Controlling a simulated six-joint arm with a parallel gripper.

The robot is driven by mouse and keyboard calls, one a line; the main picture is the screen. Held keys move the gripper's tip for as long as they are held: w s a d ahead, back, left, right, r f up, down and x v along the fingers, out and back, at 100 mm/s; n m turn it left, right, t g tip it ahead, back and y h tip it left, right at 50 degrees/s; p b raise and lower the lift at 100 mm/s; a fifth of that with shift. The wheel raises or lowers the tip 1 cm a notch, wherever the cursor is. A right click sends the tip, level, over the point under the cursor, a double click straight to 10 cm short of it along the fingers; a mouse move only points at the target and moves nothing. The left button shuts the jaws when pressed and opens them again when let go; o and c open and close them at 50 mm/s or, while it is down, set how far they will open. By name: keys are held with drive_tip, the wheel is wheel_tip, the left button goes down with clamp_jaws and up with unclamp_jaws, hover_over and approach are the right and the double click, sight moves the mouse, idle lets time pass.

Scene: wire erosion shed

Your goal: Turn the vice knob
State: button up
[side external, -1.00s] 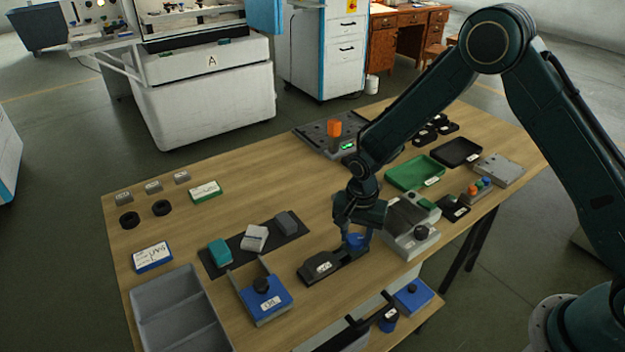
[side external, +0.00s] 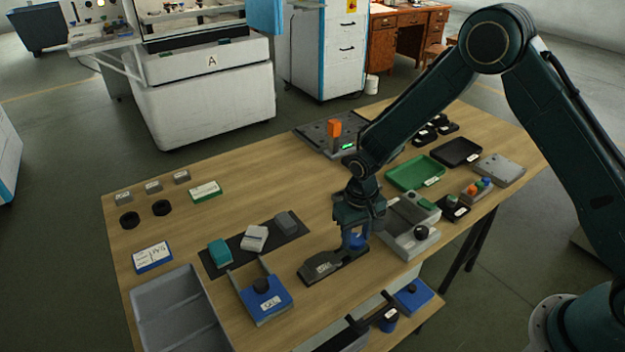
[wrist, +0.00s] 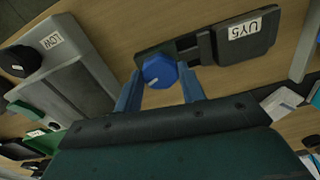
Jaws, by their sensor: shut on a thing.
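The vice (side external: 322,266) is a low dark body with a white label, lying on the wooden table near its front edge. Its blue knob (side external: 357,241) is at the right end in the side view. In the wrist view the vice (wrist: 255,42) shows its label, and the faceted blue knob (wrist: 160,71) has a small white mark. My gripper (side external: 354,236) points down over the knob. In the wrist view its two blue fingers (wrist: 161,88) lie on either side of the knob, shut on it. The fingertips are partly hidden by the knob.
A grey fixture (side external: 398,240) with a black knob stands just right of my gripper. A blue box with a black knob (side external: 266,301) is at front left. A dark mat (side external: 240,259) with several blocks lies left of the vice. The table's middle is clear.

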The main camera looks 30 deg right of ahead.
sight(356, 238)
drive_tip(key=n, duration=1.4)
idle(0.4)
drive_tip(key=o, duration=1)
drive_tip(key=shift+c, duration=0.2)
drive_tip(key=shift+r, duration=0.1)
wheel_tip(356, 238, up, 14)
